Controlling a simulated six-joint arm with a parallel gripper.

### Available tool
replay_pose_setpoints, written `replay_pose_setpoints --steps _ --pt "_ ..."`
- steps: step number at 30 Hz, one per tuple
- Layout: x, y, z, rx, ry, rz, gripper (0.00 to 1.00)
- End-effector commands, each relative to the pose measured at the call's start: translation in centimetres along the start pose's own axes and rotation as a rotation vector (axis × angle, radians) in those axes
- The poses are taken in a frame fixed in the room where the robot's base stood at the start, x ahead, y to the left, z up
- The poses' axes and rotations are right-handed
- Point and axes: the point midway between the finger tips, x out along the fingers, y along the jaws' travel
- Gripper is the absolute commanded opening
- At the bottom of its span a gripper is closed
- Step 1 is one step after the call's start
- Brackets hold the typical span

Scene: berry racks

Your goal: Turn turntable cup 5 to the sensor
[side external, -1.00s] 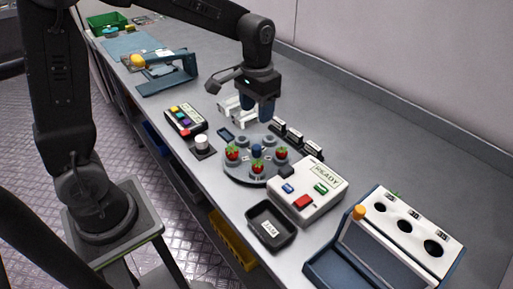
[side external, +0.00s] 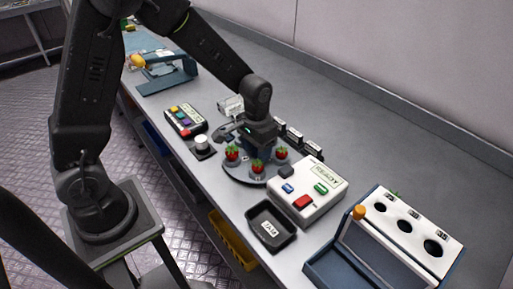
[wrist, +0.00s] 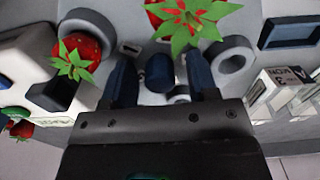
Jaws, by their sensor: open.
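The grey round turntable (side external: 236,172) stands mid-bench, with strawberries (side external: 257,166) in several of its cups. In the wrist view one strawberry (wrist: 80,55) sits in a cup at the left, another (wrist: 190,18) is at the top, and an empty ring cup (wrist: 232,56) is at the right. The blue centre knob (wrist: 160,72) lies between the two dark blue fingers of my gripper (wrist: 161,80). My gripper is open and low over the turntable's middle, with a finger on each side of the knob. Cup number 5 is not readable.
A white box (side external: 308,190) with coloured buttons and a "READY" display stands right of the turntable. A black tray (side external: 270,226) lies in front. A white-capped knob (side external: 201,142) and a button panel (side external: 185,119) are at the left. Small black-topped blocks stand behind.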

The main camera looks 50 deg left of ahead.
Motion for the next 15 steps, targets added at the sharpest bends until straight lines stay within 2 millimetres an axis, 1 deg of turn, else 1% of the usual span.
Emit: replay_pose_setpoints --steps 3,15 --pt "-0.01 0.0 0.01 0.0 0.0 0.0 0.53" --pt "-0.04 0.0 0.01 0.0 0.0 0.0 0.14"
